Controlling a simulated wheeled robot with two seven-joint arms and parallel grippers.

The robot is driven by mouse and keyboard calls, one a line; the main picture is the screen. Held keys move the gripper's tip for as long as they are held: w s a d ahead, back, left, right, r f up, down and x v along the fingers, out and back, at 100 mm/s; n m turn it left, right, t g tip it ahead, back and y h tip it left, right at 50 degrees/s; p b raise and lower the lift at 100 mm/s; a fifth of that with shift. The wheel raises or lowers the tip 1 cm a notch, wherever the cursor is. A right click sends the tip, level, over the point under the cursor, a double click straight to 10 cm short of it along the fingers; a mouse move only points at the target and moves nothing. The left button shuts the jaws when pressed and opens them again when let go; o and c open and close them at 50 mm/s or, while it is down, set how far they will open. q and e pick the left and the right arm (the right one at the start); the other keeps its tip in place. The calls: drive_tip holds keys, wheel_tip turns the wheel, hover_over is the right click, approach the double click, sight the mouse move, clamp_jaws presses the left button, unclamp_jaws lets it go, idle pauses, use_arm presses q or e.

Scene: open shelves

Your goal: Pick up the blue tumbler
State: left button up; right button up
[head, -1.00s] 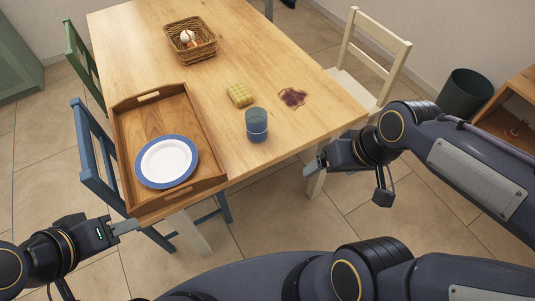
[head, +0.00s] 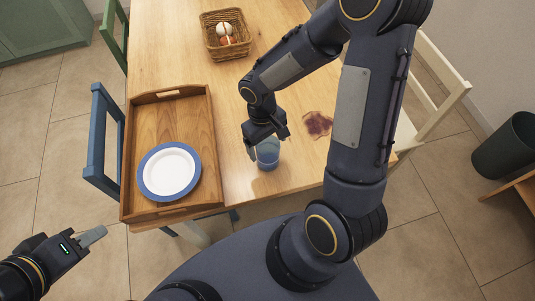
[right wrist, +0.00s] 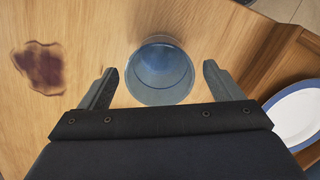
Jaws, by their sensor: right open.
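The blue tumbler (head: 267,156) stands upright on the wooden table, near its front edge. It is see-through blue and shows in the right wrist view (right wrist: 160,70) between the two fingers and slightly beyond their tips. My right gripper (head: 269,143) is open, reaching down at the tumbler with a finger to either side. A gap shows between each finger and the glass in the right wrist view (right wrist: 160,84). My left gripper (head: 98,236) is low at the left, off the table over the floor; its jaw opening cannot be made out.
A wooden tray (head: 214,150) with a blue-rimmed white plate (head: 169,171) lies left of the tumbler. A wicker basket (head: 240,47) with eggs stands at the back. A dark stain (head: 318,124) is to the right. Blue (head: 97,140) and cream (head: 440,100) chairs flank the table.

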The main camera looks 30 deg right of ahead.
sight(268, 149)
drive_tip(key=shift+s+f, duration=0.2)
drive_tip(key=shift+f, duration=1.35)
drive_tip(key=shift+c, duration=0.4)
drive_tip(key=c, duration=1.1)
